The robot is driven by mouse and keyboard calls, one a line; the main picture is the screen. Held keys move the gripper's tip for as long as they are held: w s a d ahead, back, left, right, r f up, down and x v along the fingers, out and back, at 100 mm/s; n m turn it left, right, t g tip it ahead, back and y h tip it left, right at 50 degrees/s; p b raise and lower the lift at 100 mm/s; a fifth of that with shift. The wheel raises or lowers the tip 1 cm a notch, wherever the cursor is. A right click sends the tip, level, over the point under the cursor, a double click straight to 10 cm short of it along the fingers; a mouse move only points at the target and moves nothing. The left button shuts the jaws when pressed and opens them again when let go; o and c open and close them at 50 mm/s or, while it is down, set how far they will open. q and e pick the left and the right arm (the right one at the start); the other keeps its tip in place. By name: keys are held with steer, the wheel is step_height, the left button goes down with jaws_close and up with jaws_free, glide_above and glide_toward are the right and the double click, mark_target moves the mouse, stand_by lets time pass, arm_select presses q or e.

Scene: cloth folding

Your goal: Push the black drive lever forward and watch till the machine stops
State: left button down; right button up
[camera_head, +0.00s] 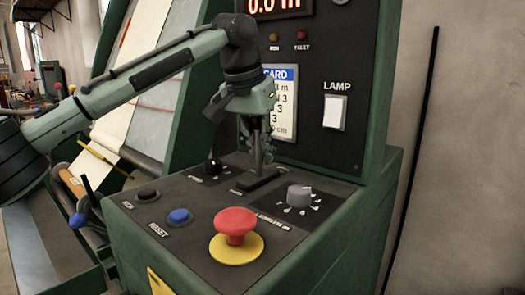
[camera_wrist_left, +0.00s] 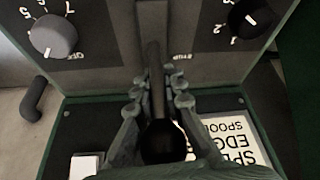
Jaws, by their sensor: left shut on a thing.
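The black drive lever (camera_wrist_left: 157,85) rises from a slot plate (camera_head: 258,182) on the sloping top of the green control console. Its round knob (camera_wrist_left: 163,142) shows in the wrist view. My left gripper (camera_head: 258,150) is over the slot, and in the wrist view its fingers (camera_wrist_left: 157,100) are shut on the lever from both sides. The fingers hide most of the lever in the head view. The red display (camera_head: 273,5) on the upright panel is cut off at the top and appears to read 0.0 m. My right gripper is not in view.
A red mushroom button (camera_head: 236,224) stands nearest on the console top, with a blue reset button (camera_head: 180,216) and a black button (camera_head: 148,195) to its left. A grey knob (camera_head: 300,194) is right of the lever, a black knob (camera_head: 212,166) left. A white lamp switch (camera_head: 335,112) is behind.

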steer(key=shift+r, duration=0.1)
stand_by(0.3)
arm_select(q)
steer(key=shift+w+d+g+y+p, duration=0.35)
steer(key=shift+d+g+y+p, duration=0.05)
steer(key=shift+p, duration=0.1)
steer(key=shift+w+d, duration=0.1)
steer(key=shift+d, duration=0.05)
steer(key=shift+w+d+f+g+y, duration=0.1)
steer(key=shift+w+d+g+y, duration=0.15)
steer(key=shift+g+y, duration=0.2)
steer(key=shift+w+d+f+g+y, duration=0.1)
steer(key=shift+w+g+y, duration=0.15)
steer(key=shift+g+y, duration=0.15)
steer(key=shift+f, duration=0.15)
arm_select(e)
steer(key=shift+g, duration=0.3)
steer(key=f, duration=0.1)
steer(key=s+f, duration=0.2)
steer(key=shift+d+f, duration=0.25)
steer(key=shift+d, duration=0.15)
arm_select(q)
steer(key=shift+y, duration=0.25)
steer(key=c, duration=1.6)
jaws_free()
steer(key=shift+f+g, duration=0.1)
steer(key=shift+g, duration=0.15)
